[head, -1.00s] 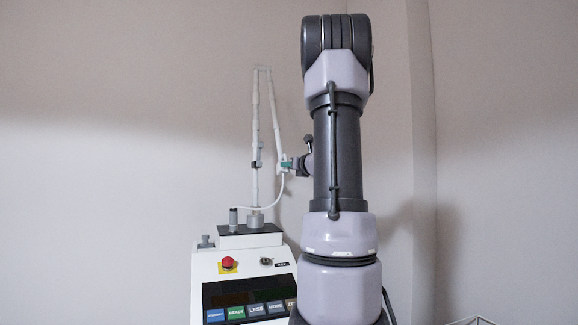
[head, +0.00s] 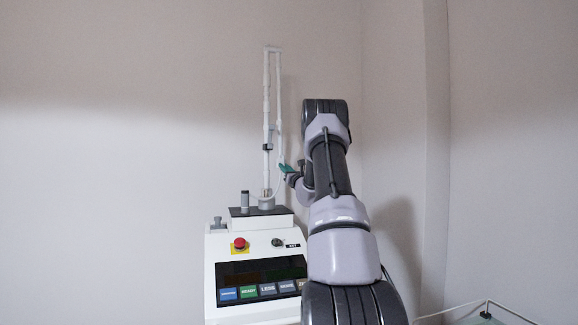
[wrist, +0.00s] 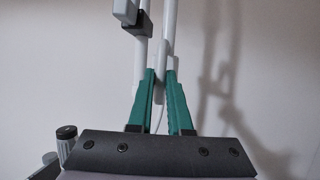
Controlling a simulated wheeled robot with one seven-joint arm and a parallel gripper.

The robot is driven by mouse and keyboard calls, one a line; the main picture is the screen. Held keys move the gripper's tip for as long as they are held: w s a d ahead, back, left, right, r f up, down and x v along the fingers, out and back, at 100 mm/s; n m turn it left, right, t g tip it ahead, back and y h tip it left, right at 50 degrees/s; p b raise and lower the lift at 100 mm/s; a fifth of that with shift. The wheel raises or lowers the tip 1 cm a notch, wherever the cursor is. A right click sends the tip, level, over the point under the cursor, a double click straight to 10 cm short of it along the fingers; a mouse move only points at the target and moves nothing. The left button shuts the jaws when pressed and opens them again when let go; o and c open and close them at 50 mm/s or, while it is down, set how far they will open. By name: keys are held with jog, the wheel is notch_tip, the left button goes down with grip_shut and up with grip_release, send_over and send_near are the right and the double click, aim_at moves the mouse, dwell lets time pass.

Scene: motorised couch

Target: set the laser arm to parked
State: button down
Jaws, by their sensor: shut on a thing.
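The laser arm (head: 267,105) is a thin white jointed tube. It rises upright from the top of the white console and folds back down at its top, its two sections close side by side. My gripper (head: 284,169) has green fingers and is at the lower end of the folded section, right of the upright. In the wrist view the green fingers of my gripper (wrist: 160,78) are shut on the white tube of the laser arm (wrist: 168,35). A dark clip (wrist: 136,22) sits on the upright section there. The exact grip point is partly hidden by the fingers.
The white console (head: 222,262) has a red stop button (head: 240,243), a key switch (head: 278,242) and a row of coloured buttons (head: 262,290). A wall stands close behind. A glass-topped stand (head: 488,312) shows at bottom right.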

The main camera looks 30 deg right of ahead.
jog(key=shift+t, duration=0.6)
jog(key=w, duration=0.2)
jog(key=w+d, duration=0.1)
jog(key=w, duration=0.2)
jog(key=shift+d+f, duration=0.15)
jog(key=shift+f, duration=0.05)
jog(key=shift+s, duration=0.1)
jog(key=c, duration=0.8)
grip_release()
jog(key=shift+f, duration=0.2)
jog(key=shift+c, duration=0.2)
jog(key=shift+d, duration=0.1)
jog(key=shift+s+f, duration=0.2)
jog(key=shift+f, duration=0.05)
jog(key=v, duration=1)
jog(key=shift+r, duration=0.15)
